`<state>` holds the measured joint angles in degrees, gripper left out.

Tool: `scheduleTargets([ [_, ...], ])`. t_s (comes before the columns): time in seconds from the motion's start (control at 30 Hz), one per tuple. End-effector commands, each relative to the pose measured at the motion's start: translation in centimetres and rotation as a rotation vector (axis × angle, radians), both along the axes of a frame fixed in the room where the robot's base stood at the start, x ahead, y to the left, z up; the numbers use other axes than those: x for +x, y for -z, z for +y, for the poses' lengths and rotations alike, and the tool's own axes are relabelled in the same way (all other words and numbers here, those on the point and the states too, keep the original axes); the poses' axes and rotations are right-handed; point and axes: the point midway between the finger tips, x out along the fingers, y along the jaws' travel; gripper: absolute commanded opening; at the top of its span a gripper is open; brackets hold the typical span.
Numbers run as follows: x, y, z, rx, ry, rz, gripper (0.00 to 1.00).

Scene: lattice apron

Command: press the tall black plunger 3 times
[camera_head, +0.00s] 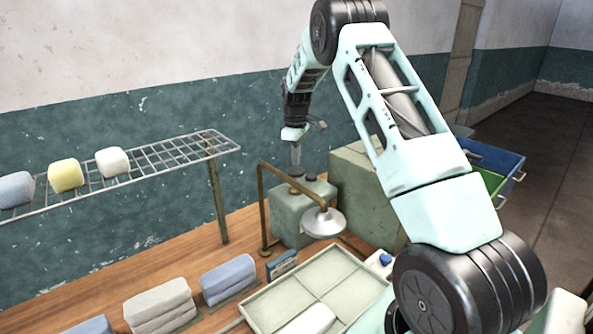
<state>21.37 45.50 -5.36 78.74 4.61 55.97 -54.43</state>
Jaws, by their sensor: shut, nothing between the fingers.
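A grey-green box (289,222) stands on the wooden table near the wall. A short dark knob (311,177) shows on its top. My gripper (296,168) points straight down over the left part of the box top, with its fingers shut and nothing between them. A part under the fingertips is mostly hidden by them, so I cannot tell whether it is the tall black plunger or whether they touch it.
A brass stand with a silver dish (324,222) stands close in front of the box. A larger green box (362,185) is just right. A divided tray (270,306) and folded towels (228,278) lie in front. A wire rack (180,152) holds rolled towels.

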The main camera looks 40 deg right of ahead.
Motion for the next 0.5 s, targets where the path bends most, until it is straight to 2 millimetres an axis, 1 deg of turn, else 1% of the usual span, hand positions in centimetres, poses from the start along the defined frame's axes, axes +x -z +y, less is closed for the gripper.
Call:
scheduleTargets([
  [0.23,0.0,0.3,0.0,0.0,0.0,0.0,0.0],
  [0.5,0.0,1.5,0.0,0.0,0.001,0.0,0.0],
])
